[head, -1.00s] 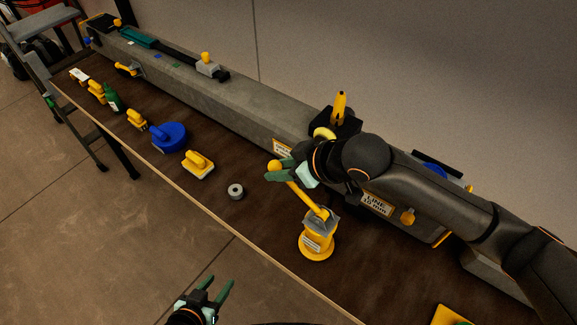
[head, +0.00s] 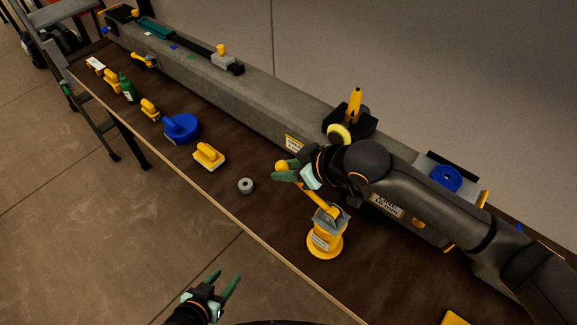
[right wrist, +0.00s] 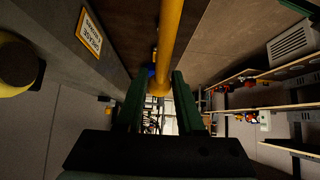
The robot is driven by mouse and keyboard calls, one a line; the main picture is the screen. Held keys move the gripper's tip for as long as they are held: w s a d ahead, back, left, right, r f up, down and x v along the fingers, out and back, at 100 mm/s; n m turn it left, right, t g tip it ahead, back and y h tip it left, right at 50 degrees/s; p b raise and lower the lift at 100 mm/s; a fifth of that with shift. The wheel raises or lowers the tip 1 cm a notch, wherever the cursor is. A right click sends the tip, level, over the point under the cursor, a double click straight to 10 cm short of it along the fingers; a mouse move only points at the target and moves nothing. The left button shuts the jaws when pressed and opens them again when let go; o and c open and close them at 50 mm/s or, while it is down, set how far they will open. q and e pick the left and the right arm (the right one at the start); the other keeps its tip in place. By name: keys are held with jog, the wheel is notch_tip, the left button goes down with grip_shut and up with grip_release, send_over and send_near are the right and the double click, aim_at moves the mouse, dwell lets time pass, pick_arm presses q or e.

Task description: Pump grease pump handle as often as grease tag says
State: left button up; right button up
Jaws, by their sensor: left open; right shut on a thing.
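The yellow grease pump (head: 324,243) stands upright on the brown bench, with a pale label on its front. Its yellow handle (head: 312,199) slants up and left to a round knob. My right gripper (head: 284,171) is shut on the handle at the knob end. In the right wrist view the knob (right wrist: 159,87) lies between the green fingers. A framed tag (head: 293,143) is on the grey spar behind; the tag also shows in the right wrist view (right wrist: 91,32), tilted, its writing too small to read surely. My left gripper (head: 225,284) is open and empty, low in front of the bench.
A grey tape-like ring (head: 246,186), a yellow-handled block (head: 208,156) and a blue round tool (head: 181,128) lie left of the pump. The long grey spar (head: 250,98) runs behind. A second plate (head: 386,205) is partly behind my right arm. A blue wheel (head: 446,178) sits farther right.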

dwell(0.3)
jog(key=shift+a+f, duration=0.1)
jog(key=shift+f, duration=0.35)
jog(key=o, duration=0.6)
jog(key=shift+f, duration=0.15)
jog(key=o, duration=0.9)
jog(key=shift+c, duration=0.2)
jog(key=v, duration=1.2)
jog(key=shift+r, duration=0.3)
jog(key=shift+s, duration=0.15)
